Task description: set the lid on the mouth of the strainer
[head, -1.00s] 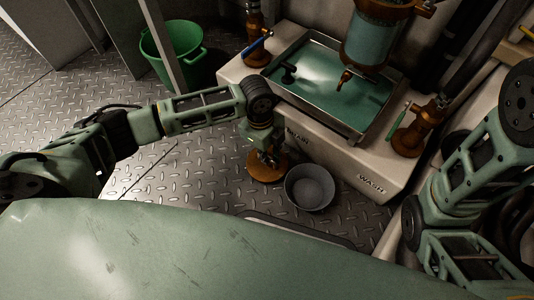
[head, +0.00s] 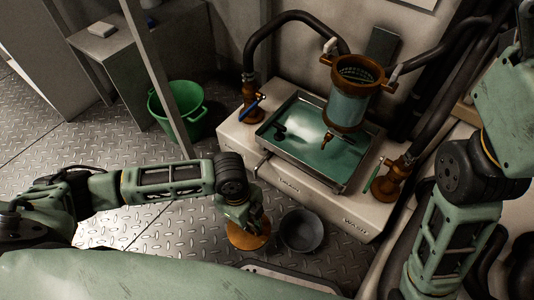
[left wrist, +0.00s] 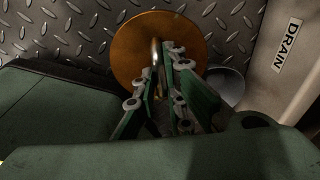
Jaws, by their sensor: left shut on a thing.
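The lid (head: 248,236) is a bronze-orange disc, low over the floor in front of the basin unit. My left gripper (head: 254,222) is shut on its handle from above; the left wrist view shows the fingers (left wrist: 166,72) closed around the metal handle of the lid (left wrist: 134,48). Whether the lid touches the floor is unclear. The strainer (head: 348,106) stands upright over the back right of the basin, a teal-looking cylinder with a bronze rim. Its mouth (head: 358,71) is open and faces up. My right arm shows at the right; its gripper is out of view.
A grey bowl (head: 301,232) stands on the floor right of the lid. The white unit (head: 300,188) holds a steel basin (head: 322,180), with bronze valves and black hoses on both sides. A green bucket (head: 180,112) stands behind a grey post (head: 157,75).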

